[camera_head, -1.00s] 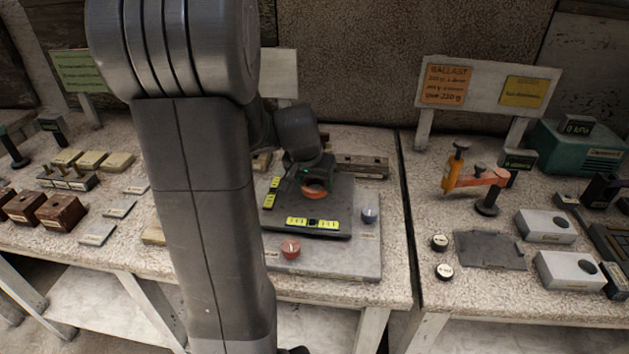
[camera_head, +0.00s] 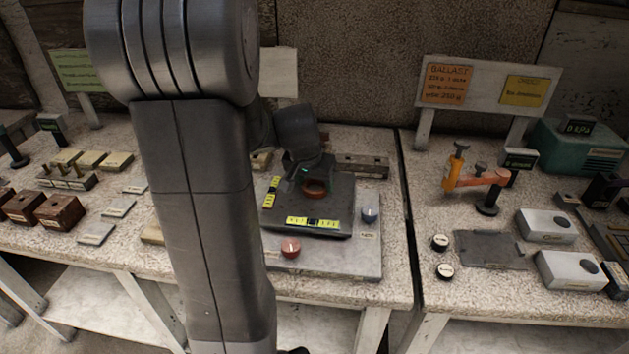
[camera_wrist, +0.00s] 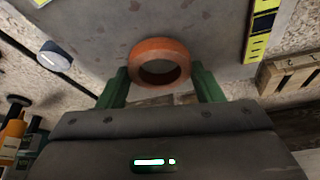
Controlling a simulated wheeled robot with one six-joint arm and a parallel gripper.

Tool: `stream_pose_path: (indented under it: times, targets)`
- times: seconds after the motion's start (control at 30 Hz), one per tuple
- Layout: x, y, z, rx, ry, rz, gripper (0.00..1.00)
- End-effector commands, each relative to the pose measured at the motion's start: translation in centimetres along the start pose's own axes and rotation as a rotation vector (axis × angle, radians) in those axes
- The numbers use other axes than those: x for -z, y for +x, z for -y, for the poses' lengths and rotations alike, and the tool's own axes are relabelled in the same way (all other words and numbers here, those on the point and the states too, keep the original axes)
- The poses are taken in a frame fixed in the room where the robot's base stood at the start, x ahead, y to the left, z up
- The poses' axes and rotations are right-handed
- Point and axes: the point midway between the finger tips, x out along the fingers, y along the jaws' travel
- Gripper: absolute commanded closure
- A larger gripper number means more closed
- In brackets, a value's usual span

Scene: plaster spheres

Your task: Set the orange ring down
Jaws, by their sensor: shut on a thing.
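The orange ring (camera_wrist: 160,47) is between the two green fingers of my gripper (camera_wrist: 160,86) in the wrist view, which are shut on it. In the head view the ring (camera_head: 314,189) shows just below my gripper (camera_head: 309,176), over the dark plate (camera_head: 330,212) with yellow level vials. I cannot tell whether the ring touches the plate or is slightly above it. Part of the ring is hidden by my gripper in the head view.
A red knob (camera_head: 290,247) and a grey-blue knob (camera_head: 370,215) stand on the grey base (camera_head: 350,262) around the plate. A wooden block (camera_head: 362,167) lies behind. The front half of the plate is bare apart from the yellow vials (camera_head: 312,222).

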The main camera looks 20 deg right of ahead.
Motion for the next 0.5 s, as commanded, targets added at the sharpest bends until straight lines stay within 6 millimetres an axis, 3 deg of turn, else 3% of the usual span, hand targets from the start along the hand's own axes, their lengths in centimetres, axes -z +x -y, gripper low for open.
stream_pose_path:
  times: [0.5]
  targets:
    - [-0.45,1.09,0.0,0.0,0.0,0.0,0.61]
